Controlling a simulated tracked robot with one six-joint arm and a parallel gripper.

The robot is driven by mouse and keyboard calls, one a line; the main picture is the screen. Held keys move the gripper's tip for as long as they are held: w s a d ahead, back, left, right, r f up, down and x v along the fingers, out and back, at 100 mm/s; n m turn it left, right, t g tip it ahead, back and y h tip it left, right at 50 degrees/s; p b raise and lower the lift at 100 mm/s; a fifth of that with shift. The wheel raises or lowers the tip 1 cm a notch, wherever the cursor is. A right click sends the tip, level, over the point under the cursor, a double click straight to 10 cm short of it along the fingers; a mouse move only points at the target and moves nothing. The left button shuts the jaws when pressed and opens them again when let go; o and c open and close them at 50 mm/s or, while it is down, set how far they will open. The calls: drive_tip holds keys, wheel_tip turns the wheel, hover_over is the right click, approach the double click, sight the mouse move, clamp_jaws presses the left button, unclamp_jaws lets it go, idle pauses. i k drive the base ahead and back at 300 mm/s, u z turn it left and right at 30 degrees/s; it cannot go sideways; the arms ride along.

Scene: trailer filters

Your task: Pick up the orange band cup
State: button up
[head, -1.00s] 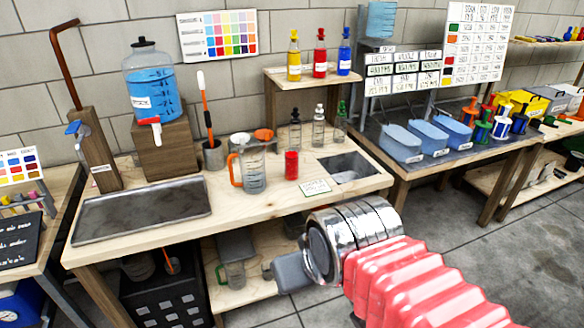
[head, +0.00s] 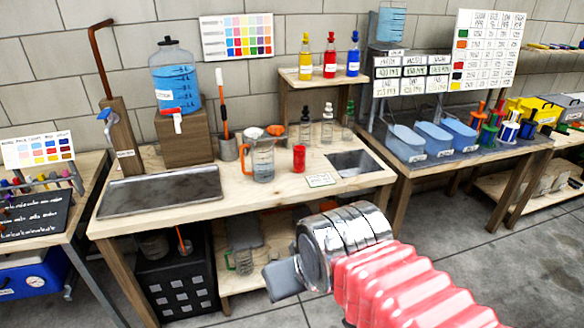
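No cup with a clear orange band can be made out for certain. A clear jug with an orange handle (head: 263,163) stands upright on the wooden workbench (head: 190,226). A small orange round top (head: 276,131) shows just behind it, partly hidden; I cannot tell what it belongs to. A red cup (head: 299,158) stands to the jug's right. My gripper (head: 283,280) is in front of the bench, low in the picture, apart from all of these. Its grey fingers are seen from the side, and nothing shows in them.
A metal tray (head: 160,191) lies at the bench's left and a recessed basin (head: 352,163) is at its right. A blue-water dispenser (head: 176,88) and small bottles stand behind. Blue bins (head: 433,139) and coloured spools fill the right table. Grey floor (head: 470,250) is open at right.

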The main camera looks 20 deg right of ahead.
sight(300, 158)
drive_tip(key=u, duration=0.45)
drive_tip(key=k, duration=1.05)
drive_tip(key=u, duration=0.1)
drive_tip(key=i, duration=0.4)
drive_tip(key=z, duration=0.8)
drive_tip(key=i, duration=1.35)
drive_tip(key=u, duration=0.5)
drive_tip(key=i, duration=0.7)
drive_tip(key=u, duration=0.55)
